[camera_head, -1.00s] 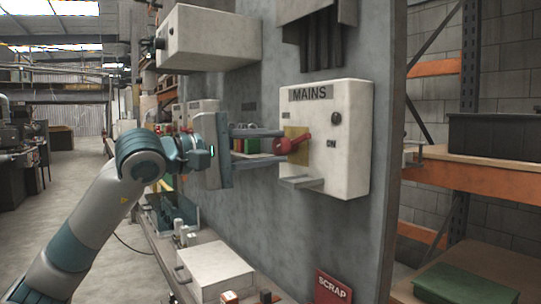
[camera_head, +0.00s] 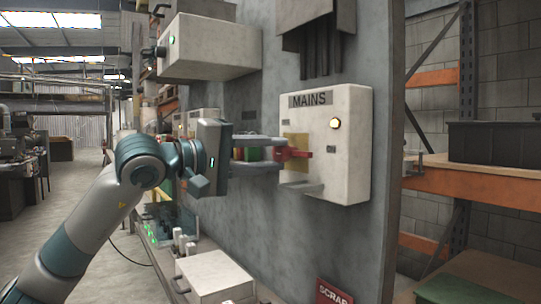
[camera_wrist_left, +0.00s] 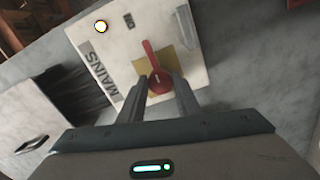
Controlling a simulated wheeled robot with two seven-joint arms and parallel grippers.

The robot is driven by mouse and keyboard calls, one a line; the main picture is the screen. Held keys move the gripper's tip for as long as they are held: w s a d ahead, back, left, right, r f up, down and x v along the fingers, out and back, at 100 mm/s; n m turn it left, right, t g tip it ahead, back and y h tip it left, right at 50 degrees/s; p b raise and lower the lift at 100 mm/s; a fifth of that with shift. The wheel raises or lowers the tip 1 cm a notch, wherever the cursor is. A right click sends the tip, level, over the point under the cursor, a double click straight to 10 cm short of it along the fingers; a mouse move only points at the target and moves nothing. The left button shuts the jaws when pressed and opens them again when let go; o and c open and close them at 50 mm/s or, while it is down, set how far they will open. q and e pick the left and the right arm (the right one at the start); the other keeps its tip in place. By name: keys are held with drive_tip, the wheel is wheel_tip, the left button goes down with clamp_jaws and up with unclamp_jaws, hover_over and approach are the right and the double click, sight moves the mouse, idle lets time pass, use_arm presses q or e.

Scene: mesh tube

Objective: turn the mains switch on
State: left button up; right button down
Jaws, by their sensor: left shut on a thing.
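The white mains box (camera_head: 350,165) is fixed to the grey panel and carries a MAINS label. Its red switch handle (camera_head: 295,153) lies level over a yellow plate, its narrow end toward the ON label. A round lamp (camera_head: 335,124) on the box glows yellow-white. My left gripper (camera_head: 280,155) is at the box front, shut on the handle. In the left wrist view the red handle (camera_wrist_left: 160,82) has its thick hub between the two fingertips (camera_wrist_left: 160,84), and the lit lamp (camera_wrist_left: 101,27) shows too. My right gripper is not in view.
A small ledge (camera_head: 302,187) juts out under the handle. A second white box (camera_head: 210,48) sits higher up on the left. A bench with a pale box (camera_head: 215,275) runs below. An orange rack (camera_head: 465,185) with a dark crate stands right of the panel.

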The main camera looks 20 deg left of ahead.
use_arm(q)
drive_tip(key=shift+f, duration=0.1)
drive_tip(key=o, duration=1.1)
drive_tip(key=shift+c, duration=0.2)
drive_tip(key=shift+s, duration=0.1)
drive_tip(key=shift+s+a, duration=0.45)
drive_tip(key=b+v, duration=0.2)
drive_tip(key=v, duration=1.4)
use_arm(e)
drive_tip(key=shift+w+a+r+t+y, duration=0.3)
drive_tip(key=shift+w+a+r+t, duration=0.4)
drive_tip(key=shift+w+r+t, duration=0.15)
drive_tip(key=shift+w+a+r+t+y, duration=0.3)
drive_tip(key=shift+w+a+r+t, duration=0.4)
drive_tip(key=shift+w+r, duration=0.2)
